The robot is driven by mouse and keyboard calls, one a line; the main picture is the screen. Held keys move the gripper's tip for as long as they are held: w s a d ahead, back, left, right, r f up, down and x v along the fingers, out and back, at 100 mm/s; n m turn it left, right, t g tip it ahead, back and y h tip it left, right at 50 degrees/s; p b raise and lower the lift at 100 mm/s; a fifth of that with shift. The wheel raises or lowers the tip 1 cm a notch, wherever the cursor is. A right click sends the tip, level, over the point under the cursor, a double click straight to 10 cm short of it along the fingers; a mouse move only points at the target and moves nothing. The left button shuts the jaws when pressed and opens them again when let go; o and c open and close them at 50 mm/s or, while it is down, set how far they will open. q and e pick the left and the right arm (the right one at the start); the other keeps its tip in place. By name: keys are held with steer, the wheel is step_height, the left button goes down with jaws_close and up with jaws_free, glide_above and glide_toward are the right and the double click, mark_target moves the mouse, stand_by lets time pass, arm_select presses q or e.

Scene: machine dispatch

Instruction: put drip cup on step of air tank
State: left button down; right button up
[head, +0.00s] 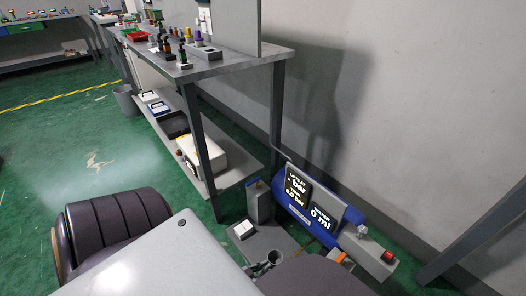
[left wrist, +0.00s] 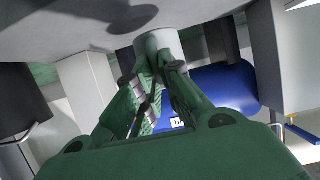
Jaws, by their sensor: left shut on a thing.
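My left gripper (head: 262,266) is low in the head view, partly hidden behind my own body. In the left wrist view its green fingers (left wrist: 160,72) are closed around a pale grey cylinder, which looks like the drip cup (left wrist: 160,46). My right gripper is not in view.
Display panels (head: 308,203) face up on the tank, with a red knob (head: 387,255) at right. A workbench (head: 235,67) stands behind, with a leg close by.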

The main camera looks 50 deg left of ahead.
arm_select(q)
steer(key=shift+f, duration=0.1)
stand_by(0.3)
steer(key=shift+f+b, duration=1.4)
steer(key=shift+f, duration=0.35)
steer(key=shift+f, duration=0.1)
steer(key=c, duration=1.6)
jaws_free()
steer(key=shift+o, duration=0.2)
